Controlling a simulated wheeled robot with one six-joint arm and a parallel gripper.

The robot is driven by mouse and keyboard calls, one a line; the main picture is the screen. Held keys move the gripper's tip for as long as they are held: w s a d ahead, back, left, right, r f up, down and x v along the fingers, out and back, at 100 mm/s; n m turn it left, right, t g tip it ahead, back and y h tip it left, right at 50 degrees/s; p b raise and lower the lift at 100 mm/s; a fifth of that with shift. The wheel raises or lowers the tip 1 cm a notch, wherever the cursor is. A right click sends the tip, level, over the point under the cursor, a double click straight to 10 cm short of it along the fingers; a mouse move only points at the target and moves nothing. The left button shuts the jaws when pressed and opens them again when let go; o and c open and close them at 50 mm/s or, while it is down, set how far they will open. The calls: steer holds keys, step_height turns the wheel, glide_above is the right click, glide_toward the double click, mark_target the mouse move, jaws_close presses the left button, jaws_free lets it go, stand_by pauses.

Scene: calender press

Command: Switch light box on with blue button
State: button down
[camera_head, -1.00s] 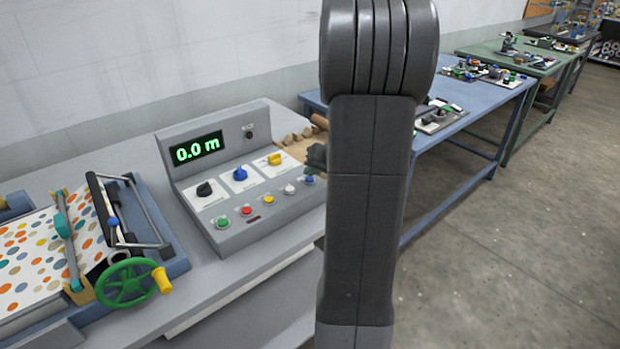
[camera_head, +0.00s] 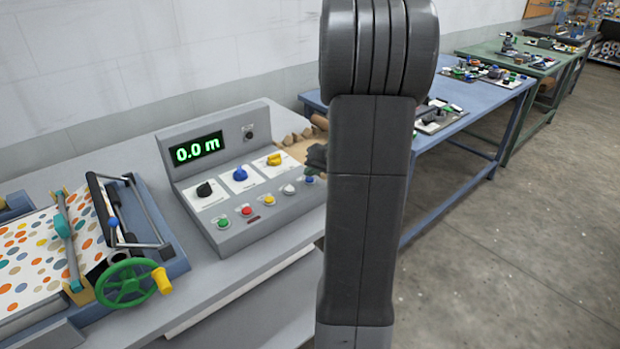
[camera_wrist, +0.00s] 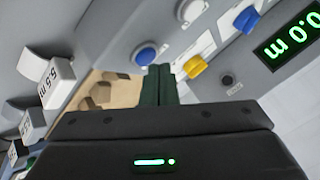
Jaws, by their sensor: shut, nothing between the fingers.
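The blue button (camera_head: 309,180) is the rightmost in the front row of buttons on the grey control console (camera_head: 262,226). In the wrist view the blue button (camera_wrist: 145,54) sits just beyond and slightly left of my fingertips. My gripper (camera_wrist: 160,70) is shut and empty, its two dark fingers side by side. In the head view only a small dark part of my gripper (camera_head: 315,158) shows, just above the button. I cannot tell whether the fingertips touch the console. I cannot make out which thing is the light box.
A white button (camera_head: 289,189) is beside the blue one. A yellow knob (camera_head: 274,159) and a blue knob (camera_head: 240,174) stand behind the buttons. The display (camera_head: 198,149) reads 0.0 m. A press with a green handwheel (camera_head: 125,284) is at the left.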

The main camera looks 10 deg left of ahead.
mark_target(312, 181)
steer(key=shift+f, duration=0.15)
stand_by(0.3)
steer(key=shift+f+b, duration=0.35)
steer(key=shift+b, duration=0.4)
steer(key=shift+r, duration=0.5)
steer(key=shift+r+p, duration=1.55)
steer(key=shift+r, duration=1.45)
